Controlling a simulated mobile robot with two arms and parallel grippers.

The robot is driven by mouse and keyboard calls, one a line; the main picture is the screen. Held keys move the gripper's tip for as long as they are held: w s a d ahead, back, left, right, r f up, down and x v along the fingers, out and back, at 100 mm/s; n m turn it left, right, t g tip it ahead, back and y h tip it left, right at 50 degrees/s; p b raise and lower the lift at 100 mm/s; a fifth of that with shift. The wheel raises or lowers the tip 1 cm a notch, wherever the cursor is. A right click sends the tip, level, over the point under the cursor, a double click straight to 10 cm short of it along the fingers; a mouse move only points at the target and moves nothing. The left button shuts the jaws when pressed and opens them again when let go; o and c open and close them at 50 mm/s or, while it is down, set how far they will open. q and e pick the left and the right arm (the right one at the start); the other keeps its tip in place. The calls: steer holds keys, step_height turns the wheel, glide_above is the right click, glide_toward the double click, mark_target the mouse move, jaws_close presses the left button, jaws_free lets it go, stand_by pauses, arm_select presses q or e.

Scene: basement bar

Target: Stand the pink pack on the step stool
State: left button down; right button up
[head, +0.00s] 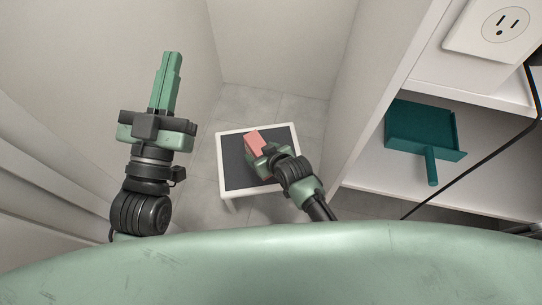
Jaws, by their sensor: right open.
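The pink pack (254,140) is on or just above the dark top of the white-rimmed step stool (287,128), near its middle. My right gripper (258,152) is open and right at the pack, covering its lower end. I cannot tell whether the fingers touch it, and its contact with the stool is hidden. My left gripper (168,82) is shut and empty, held up to the left of the stool with its fingers pointing away.
A white shelf unit (369,171) stands at the right, with a teal dustpan-like tool (424,133) on it. Walls close in the left and back; some tiled floor (262,102) is clear behind the stool.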

steer(key=p+v, duration=0.1)
steer(key=v, duration=0.2)
steer(key=p+v, duration=0.1)
steer(key=v, duration=0.1)
steer(key=shift+s+r+p, duration=0.2)
steer(key=shift+r+p, duration=0.1)
arm_select(q)
steer(key=s+a+f+g+y+p, duration=0.1)
steer(key=s+a+f+g+y, duration=0.1)
steer(key=f+g, duration=0.4)
steer(key=s+a+f+g+y+p, duration=0.1)
steer(key=s+f+g, duration=0.3)
steer(key=f, duration=1)
steer(key=a+g+y, duration=0.1)
steer(key=g, duration=0.2)
steer(key=shift+s+a+f+n, duration=0.3)
steer(key=shift+s+a, duration=0.05)
steer(key=shift+s, duration=0.05)
arm_select(e)
steer(key=v, duration=0.5)
steer(key=shift+s+d, duration=0.1)
